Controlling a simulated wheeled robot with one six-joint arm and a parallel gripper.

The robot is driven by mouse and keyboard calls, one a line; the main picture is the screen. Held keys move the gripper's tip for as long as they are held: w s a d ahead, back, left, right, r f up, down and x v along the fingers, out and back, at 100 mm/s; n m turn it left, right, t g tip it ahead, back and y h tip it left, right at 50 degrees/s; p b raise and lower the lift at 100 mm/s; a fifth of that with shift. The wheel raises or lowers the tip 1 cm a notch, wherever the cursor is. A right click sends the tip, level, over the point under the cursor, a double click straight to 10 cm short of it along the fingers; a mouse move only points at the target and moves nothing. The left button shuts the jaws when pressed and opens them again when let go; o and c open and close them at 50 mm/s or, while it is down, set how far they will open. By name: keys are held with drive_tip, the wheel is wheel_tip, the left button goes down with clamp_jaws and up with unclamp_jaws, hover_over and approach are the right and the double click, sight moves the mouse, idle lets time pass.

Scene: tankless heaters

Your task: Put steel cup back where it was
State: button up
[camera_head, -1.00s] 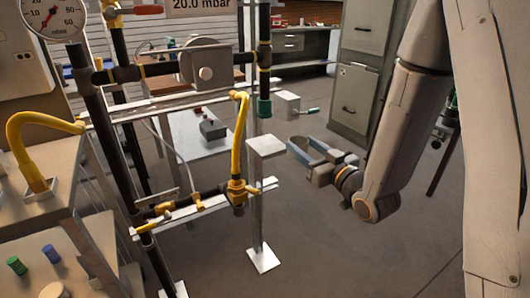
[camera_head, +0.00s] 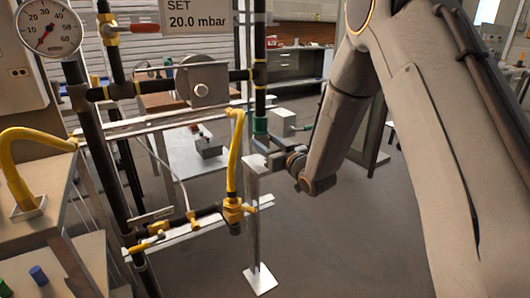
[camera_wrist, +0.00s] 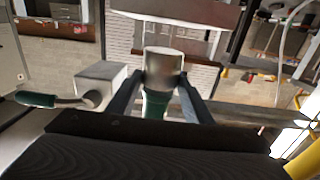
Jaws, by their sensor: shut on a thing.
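The steel cup (camera_wrist: 163,70) is a short, shiny metal cylinder. In the wrist view it sits between the two fingers of my gripper (camera_wrist: 162,78), which are shut on its sides. A green collar (camera_wrist: 155,104) adjoins it there. In the head view my gripper (camera_head: 264,151) is at the lower end of the dark vertical pipe, just under its green collar (camera_head: 260,128). The cup cannot be made out clearly in the head view. Whether it touches the collar cannot be told.
A grey post (camera_head: 254,220) with a square foot stands directly below my gripper. Yellow gas piping (camera_head: 234,150) and a rail (camera_head: 180,236) are close on the left. A grey box (camera_head: 282,122) with a green handle is behind. Open floor lies around the post.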

drive_tip(key=shift+w+a, duration=0.15)
drive_tip(key=shift+w, duration=0.05)
drive_tip(key=shift+f, duration=1.7)
drive_tip(key=shift+f, duration=0.15)
drive_tip(key=o, duration=1.3)
drive_tip(key=shift+c, duration=0.2)
